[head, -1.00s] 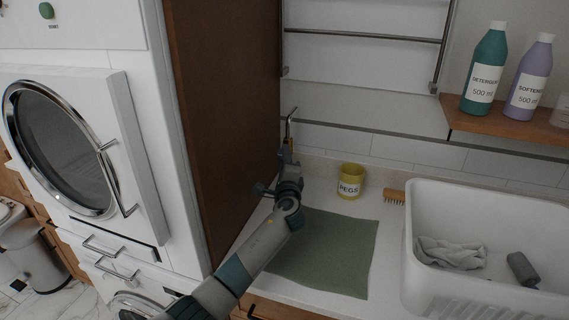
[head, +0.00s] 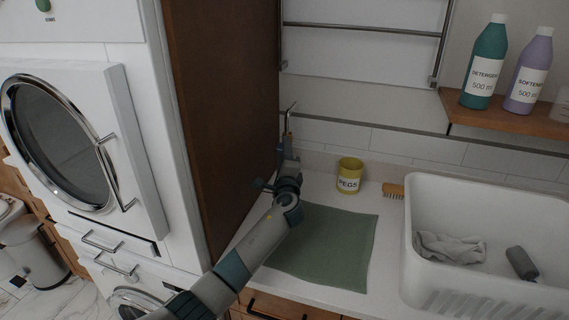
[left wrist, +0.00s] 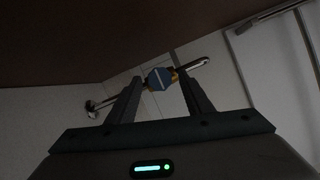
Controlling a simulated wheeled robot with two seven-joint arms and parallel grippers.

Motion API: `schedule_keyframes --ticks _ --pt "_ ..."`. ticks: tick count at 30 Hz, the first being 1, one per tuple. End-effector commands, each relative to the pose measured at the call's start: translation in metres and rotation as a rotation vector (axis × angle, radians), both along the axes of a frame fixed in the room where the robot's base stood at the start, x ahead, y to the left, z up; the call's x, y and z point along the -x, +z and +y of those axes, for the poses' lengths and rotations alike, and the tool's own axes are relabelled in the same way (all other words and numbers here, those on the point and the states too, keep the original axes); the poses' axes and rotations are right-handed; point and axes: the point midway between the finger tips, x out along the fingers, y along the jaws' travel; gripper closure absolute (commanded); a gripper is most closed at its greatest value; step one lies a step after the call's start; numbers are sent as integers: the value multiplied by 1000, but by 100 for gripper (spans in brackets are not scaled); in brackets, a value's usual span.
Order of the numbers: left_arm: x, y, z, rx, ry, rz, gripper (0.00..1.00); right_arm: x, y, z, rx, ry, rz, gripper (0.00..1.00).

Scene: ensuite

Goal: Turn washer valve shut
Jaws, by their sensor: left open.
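The washer valve has a blue faceted handle (left wrist: 158,78) with a pale line across it, on a chrome pipe with a little brass beside it. In the left wrist view it lies between the fingertips of my left gripper (left wrist: 159,80), which is open around or just short of it; contact cannot be told. In the head view the gripper (head: 288,142) is beside the brown cabinet panel, below the hooked chrome pipe end (head: 291,107); it mostly hides the valve. My right gripper is not in view.
The brown panel (head: 220,110) stands close on the left of my left arm, with the white washer (head: 140,150) beyond. A yellow pegs cup (head: 348,168), a brush (head: 393,189) and a white basin (head: 412,245) are on the right. A green mat (head: 325,250) lies on the counter.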

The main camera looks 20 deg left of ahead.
Motion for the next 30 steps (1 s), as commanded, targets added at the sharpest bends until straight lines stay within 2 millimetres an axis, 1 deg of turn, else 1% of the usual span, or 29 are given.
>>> schedule_keyframes --ticks 5,8,14,18,20,30 --pt "7 -2 -3 2 -1 0 53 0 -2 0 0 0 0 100" --pt "15 -4 -6 2 -1 0 53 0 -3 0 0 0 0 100" --pt "40 -7 -15 2 -1 0 53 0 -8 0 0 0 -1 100" --pt "63 -11 -23 3 -2 0 53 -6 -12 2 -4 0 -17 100" --pt "74 -11 -27 3 -2 0 53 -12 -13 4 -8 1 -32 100" --pt "134 -18 -48 2 -1 1 53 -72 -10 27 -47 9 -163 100"
